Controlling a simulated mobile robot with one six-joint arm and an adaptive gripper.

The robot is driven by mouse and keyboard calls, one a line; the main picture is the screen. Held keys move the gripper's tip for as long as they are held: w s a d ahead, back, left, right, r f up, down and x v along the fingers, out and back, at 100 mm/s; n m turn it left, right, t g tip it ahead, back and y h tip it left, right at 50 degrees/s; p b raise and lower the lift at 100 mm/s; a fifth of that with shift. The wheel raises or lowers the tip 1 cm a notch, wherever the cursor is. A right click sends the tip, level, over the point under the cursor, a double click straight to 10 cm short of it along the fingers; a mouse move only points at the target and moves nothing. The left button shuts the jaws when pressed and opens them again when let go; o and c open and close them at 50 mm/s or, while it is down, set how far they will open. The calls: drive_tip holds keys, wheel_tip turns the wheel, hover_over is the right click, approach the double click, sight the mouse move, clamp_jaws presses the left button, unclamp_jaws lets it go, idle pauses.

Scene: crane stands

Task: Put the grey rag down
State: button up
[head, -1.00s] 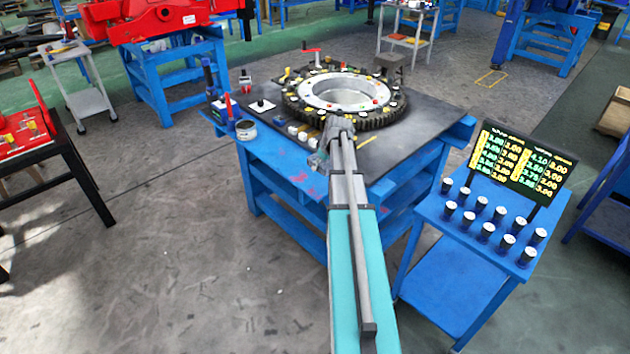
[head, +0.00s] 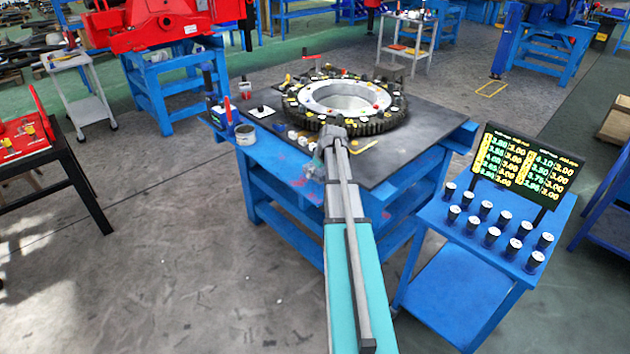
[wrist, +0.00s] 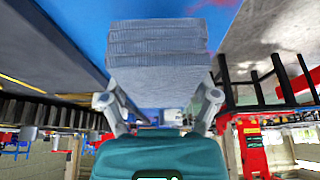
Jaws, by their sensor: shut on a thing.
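The grey rag (wrist: 157,48) is a folded, layered bundle in the wrist view. It sits between the two fingers of my gripper (wrist: 160,98), which is shut on it. The blue table edge shows behind the rag there. In the head view my gripper (head: 332,140) is at the front edge of the blue worktable (head: 285,215), close to the ring gear. The rag is mostly hidden by the arm in that view, and I cannot tell whether it touches the table.
A toothed ring (head: 350,97) fills much of the dark tabletop (head: 385,170). A tin (head: 245,134), small white pieces and a red-handled tool stand at its left. A blue stand (head: 450,275) at the right holds several dark cylinders and a display board (head: 525,165).

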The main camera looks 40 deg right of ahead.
sight(316, 179)
drive_tip(key=shift+b+x, duration=0.6)
drive_tip(key=shift+x, duration=0.2)
drive_tip(key=shift+d+f+b, duration=0.1)
drive_tip(key=shift+f+b, duration=1.05)
drive_tip(key=shift+b, duration=0.05)
drive_tip(key=shift+f, duration=0.2)
drive_tip(key=o, duration=0.9)
drive_tip(key=shift+c, duration=0.2)
drive_tip(key=shift+r, duration=0.2)
drive_tip(key=p+v, duration=1.1)
drive_tip(key=v, duration=0.1)
